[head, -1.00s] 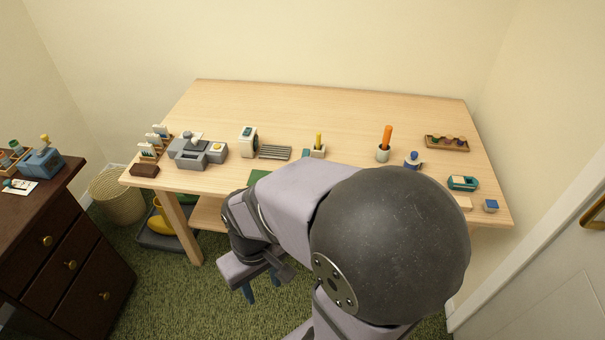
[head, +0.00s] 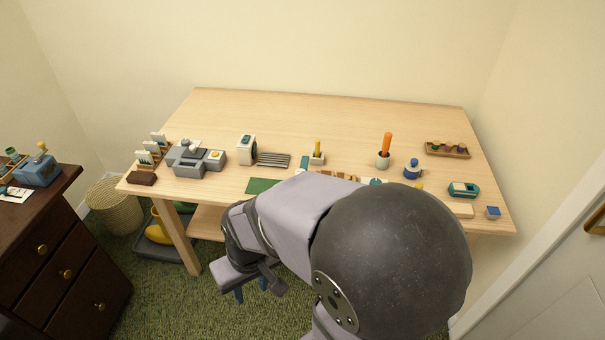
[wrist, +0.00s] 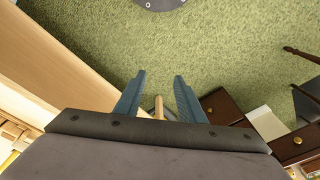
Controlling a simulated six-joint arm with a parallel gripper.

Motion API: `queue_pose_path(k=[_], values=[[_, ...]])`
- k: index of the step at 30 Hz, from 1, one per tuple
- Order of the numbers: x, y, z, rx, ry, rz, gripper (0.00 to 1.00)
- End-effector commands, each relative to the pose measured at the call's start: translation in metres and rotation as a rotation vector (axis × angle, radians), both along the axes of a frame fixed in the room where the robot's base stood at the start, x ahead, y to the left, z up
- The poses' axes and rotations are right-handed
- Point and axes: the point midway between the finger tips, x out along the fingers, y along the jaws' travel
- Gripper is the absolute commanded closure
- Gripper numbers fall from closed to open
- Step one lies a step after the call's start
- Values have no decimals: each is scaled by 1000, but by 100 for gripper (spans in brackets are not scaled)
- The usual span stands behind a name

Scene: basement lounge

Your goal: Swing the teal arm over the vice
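My gripper (head: 250,291) hangs below the front edge of the workbench in the head view. In the wrist view its two blue fingers (wrist: 160,80) stand apart, with carpet behind them and nothing held. I cannot pick out the teal arm or the vice with certainty. A small teal piece (head: 303,162) lies beside the white block with a yellow peg (head: 317,156). Another teal part (head: 376,182) shows just above my arm, which hides most of what is around it. A teal and white device (head: 463,189) sits at the bench's right.
The wooden workbench (head: 320,112) is bare along its back. A grey machine (head: 194,158), a slatted grey rack (head: 273,160), a green mat (head: 262,186), an orange-handled tool in a cup (head: 384,150) and a tray (head: 447,150) stand on it. A dark dresser (head: 55,245) is at left.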

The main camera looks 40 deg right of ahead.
Motion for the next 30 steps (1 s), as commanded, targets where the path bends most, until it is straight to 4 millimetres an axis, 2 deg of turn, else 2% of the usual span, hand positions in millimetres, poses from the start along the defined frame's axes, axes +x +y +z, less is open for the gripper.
queue_pose_path(k=[1,3,8,12,15,17,20,24,28,30], values=[[15,1,-10,15,-62,-32,64],[42,2,-15,40,-169,-90,64],[111,-12,-11,89,-479,-280,64],[158,-48,11,99,-767,-474,64],[176,-84,31,83,-967,-620,64],[180,-108,45,64,-1085,-709,64],[174,-150,67,12,-1274,-858,64],[145,-200,92,-86,-1499,-1044,64],[131,-224,73,-307,-1521,-976,64],[135,-226,60,-403,-1469,-878,64]])
